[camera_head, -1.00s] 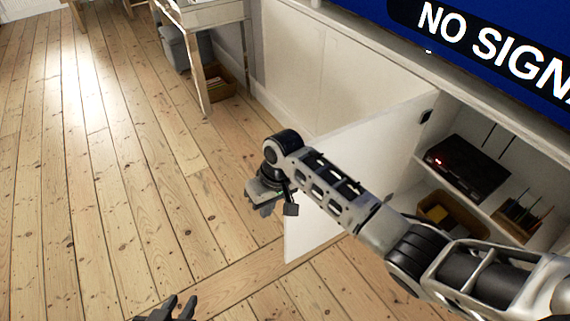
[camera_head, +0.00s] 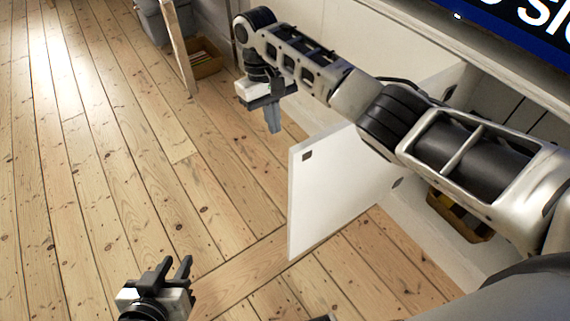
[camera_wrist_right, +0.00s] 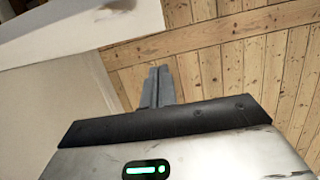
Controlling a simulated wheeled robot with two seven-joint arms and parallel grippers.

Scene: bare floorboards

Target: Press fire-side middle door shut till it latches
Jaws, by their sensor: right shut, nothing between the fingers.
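The white middle door (camera_head: 335,195) stands open in the head view, sticking out from the low white cabinet over the floor. A small dark latch plate (camera_head: 307,156) shows near its free upper corner. My right arm crosses above the door and hides part of it and its hinge side. My right gripper (camera_head: 274,130) points down, shut and empty, beyond the door's free edge and apart from it in the picture. Its closed fingers show in the right wrist view (camera_wrist_right: 158,86). My left gripper (camera_head: 178,266) is low at the left, open and empty, away from the door.
An open compartment holds a yellowish-brown box (camera_head: 458,215). A screen (camera_head: 500,25) stands on top of the cabinet. A brown box (camera_head: 203,58) and a table leg (camera_head: 176,45) are at the back. The floorboards at left are clear.

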